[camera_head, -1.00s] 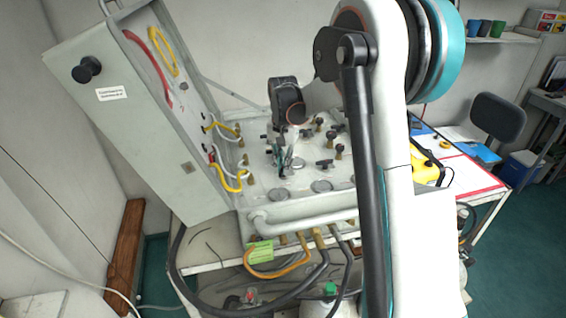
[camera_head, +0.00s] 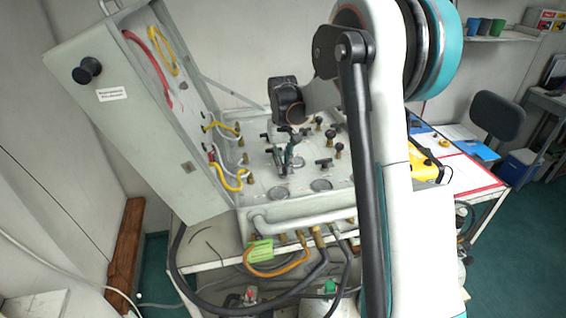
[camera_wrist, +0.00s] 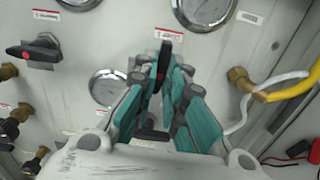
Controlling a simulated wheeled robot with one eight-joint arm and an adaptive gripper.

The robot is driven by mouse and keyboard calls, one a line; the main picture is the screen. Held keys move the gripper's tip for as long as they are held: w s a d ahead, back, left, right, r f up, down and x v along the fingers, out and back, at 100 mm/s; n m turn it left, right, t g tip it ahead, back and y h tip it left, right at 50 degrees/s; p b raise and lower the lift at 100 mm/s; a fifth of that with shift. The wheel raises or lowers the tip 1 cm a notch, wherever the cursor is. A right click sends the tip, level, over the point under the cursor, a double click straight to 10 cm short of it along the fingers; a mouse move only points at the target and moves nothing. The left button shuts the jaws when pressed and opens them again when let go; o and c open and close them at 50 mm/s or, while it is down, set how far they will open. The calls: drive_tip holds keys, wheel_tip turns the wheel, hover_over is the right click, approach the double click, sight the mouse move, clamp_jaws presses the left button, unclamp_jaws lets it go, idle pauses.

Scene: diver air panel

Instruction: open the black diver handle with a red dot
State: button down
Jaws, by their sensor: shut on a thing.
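The black diver handle with a red dot (camera_wrist: 163,60) stands out from the light grey panel in the upper middle of the wrist view. My gripper (camera_wrist: 168,75) has its teal fingers on either side of this handle and is shut on it. In the head view my gripper (camera_head: 286,156) is down at the panel among the handles, too small there to show the grip clearly.
A similar black handle with a red mark (camera_wrist: 35,53) is on the left in the wrist view. Round gauges (camera_wrist: 108,88) surround the grip. A brass fitting (camera_wrist: 240,78) with white and yellow hoses is close on the right. The raised panel lid (camera_head: 140,130) stands left.

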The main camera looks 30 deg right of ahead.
drive_tip(key=c, duration=1.7)
unclamp_jaws()
drive_tip(key=shift+o, duration=0.2)
wheel_tip(320, 180, up, 12)
